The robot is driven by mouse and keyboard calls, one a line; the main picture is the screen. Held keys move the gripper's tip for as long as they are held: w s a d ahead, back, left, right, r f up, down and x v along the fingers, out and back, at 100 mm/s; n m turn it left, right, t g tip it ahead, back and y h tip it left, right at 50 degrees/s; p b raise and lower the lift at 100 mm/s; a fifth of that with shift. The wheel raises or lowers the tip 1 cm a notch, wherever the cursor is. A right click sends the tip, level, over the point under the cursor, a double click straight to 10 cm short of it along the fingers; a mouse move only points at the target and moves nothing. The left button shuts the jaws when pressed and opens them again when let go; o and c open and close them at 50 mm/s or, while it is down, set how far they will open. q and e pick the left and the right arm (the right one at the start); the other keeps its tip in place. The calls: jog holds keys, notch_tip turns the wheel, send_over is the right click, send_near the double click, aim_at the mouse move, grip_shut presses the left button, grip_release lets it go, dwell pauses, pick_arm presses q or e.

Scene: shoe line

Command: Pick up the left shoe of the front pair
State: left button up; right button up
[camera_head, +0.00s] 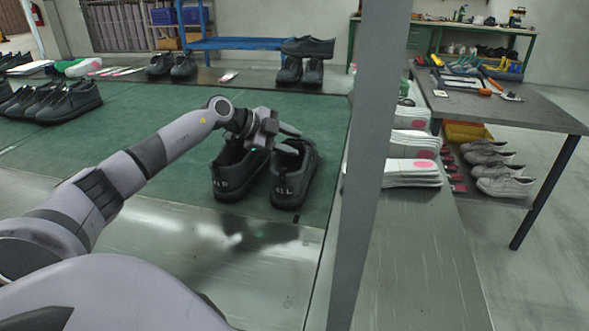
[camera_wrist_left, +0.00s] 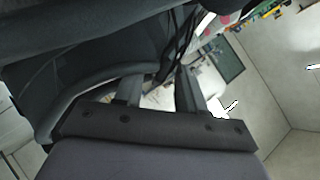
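A pair of black shoes stands upright on the green belt surface. The right-hand shoe (camera_head: 294,180) has white heel marking that seems to end in L. The left-hand shoe (camera_head: 238,176) also has white heel marking, too small to read surely. My left gripper (camera_head: 293,141) is at the collar opening of the right-hand shoe, its fingers pointing right and apart. In the left wrist view the open fingers (camera_wrist_left: 158,88) show, with a black shoe (camera_wrist_left: 85,75) filling the upper left, close to the tips. I cannot tell whether they touch it. My right gripper is not in view.
A grey post (camera_head: 365,160) stands right of the pair. White insoles (camera_head: 412,173) are stacked beyond it. More black shoes (camera_head: 70,103) stand on the belt at left, and others (camera_head: 306,70) on the far ledge. Bare belt lies left of the pair.

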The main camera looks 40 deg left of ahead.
pick_arm(q)
grip_shut()
jog(key=shift+r, duration=0.1)
